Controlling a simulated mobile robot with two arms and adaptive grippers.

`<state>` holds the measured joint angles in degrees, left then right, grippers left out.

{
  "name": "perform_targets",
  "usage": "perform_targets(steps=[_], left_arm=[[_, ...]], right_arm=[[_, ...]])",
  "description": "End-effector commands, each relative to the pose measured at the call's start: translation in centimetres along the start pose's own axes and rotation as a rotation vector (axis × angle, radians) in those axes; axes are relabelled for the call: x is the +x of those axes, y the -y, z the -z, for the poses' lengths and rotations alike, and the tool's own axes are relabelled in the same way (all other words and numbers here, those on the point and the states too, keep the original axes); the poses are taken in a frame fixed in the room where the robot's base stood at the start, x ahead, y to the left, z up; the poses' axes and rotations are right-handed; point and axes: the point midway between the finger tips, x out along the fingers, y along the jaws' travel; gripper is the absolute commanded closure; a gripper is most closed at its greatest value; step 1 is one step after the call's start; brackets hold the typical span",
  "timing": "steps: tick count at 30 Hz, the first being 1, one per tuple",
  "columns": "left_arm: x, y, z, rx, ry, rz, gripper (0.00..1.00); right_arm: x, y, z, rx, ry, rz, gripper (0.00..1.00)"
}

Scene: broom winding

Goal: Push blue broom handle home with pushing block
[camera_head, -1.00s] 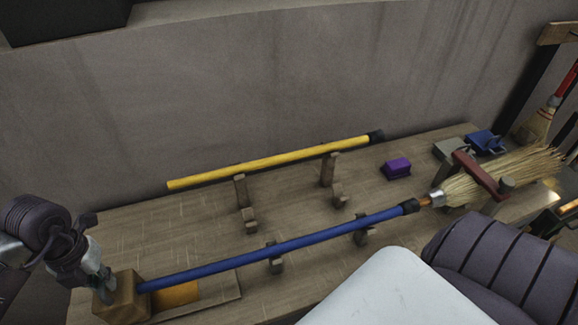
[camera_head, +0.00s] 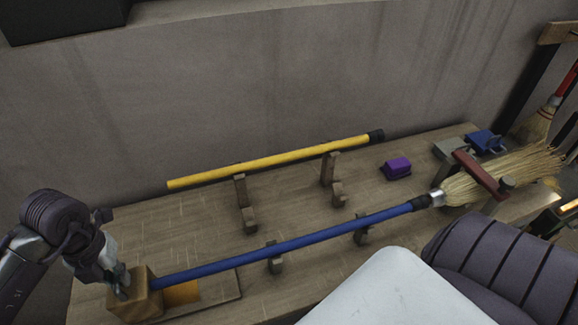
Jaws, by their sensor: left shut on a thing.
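The blue broom handle (camera_head: 300,242) lies across low wooden rests on the bench. Its dark collar end meets the metal ferrule of the straw broom head (camera_head: 490,178), with no gap that I can see. The broom head sits under a red clamp bar (camera_head: 480,172). The wooden pushing block (camera_head: 138,298) stands at the left end of the handle and touches it. My left gripper (camera_head: 118,283) is shut on the block, at its upper left side. My right gripper is not in view.
A yellow handle (camera_head: 270,162) rests on taller wooden supports behind. A purple block (camera_head: 397,168) and a blue fixture (camera_head: 486,142) sit on the bench (camera_head: 330,225). An orange patch (camera_head: 181,293) shows beside the pushing block. A white surface (camera_head: 385,290) covers the lower right.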

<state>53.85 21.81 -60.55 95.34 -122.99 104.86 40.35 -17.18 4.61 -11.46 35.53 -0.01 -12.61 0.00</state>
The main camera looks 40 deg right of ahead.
Motion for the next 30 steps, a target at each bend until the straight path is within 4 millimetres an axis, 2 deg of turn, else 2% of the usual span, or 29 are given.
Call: perform_targets(steps=[15,30], left_arm=[[0.1,1.7,0.1,0.004,-0.002,0.005,1.00],[0.2,2.1,0.2,0.010,-0.003,0.012,1.00]], right_arm=[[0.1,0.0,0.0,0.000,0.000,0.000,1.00],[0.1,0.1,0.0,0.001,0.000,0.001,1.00]])
